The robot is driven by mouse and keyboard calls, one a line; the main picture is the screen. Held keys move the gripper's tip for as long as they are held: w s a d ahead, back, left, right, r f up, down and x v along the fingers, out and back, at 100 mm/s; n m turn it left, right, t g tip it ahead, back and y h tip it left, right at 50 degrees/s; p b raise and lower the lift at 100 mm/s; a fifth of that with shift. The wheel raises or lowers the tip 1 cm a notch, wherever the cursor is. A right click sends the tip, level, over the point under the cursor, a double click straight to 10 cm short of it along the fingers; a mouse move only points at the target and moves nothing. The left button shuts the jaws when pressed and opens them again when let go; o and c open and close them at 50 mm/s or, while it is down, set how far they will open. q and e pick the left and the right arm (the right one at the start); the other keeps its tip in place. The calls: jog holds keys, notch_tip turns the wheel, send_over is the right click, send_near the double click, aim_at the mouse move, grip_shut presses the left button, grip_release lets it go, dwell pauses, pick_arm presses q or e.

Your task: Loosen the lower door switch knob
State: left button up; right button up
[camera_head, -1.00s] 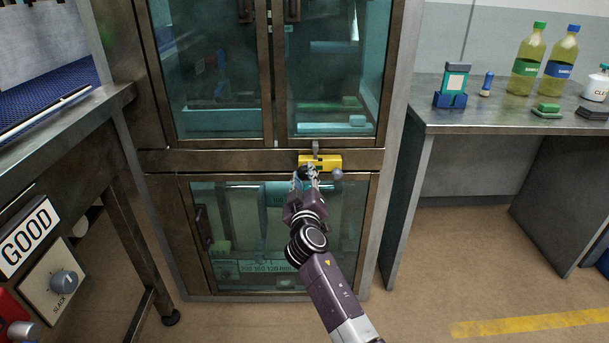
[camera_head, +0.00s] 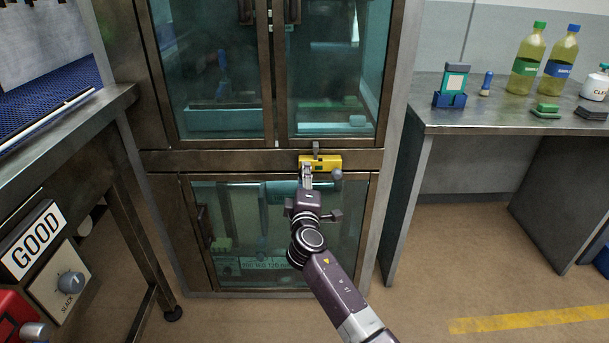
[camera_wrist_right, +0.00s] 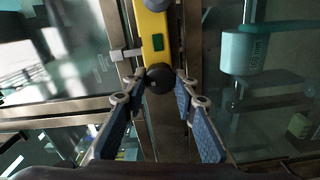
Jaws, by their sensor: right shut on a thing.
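The yellow door switch (camera_head: 330,161) sits on the cabinet's middle rail, above the lower glass door (camera_head: 235,220). It also shows in the right wrist view (camera_wrist_right: 153,30), with a small green window. A black round knob (camera_wrist_right: 160,79) is at its near end. My right gripper (camera_head: 307,168) reaches up to the switch's left end. In the right wrist view my right gripper (camera_wrist_right: 160,82) has its fingertips on either side of the black knob, shut on it. In the head view the gripper covers this knob. My left gripper is not in view.
On the left stands a metal bench with a panel and grey dial (camera_head: 71,281). The right bench (camera_head: 470,117) holds bottles (camera_head: 527,62) and small items. The floor between is clear.

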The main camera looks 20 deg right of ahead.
jog(key=shift+r, duration=0.15)
dwell(0.3)
jog(key=o, duration=1.2)
jog(key=shift+w, duration=0.1)
jog(key=shift+c, duration=0.2)
jog(key=v, duration=1.2)
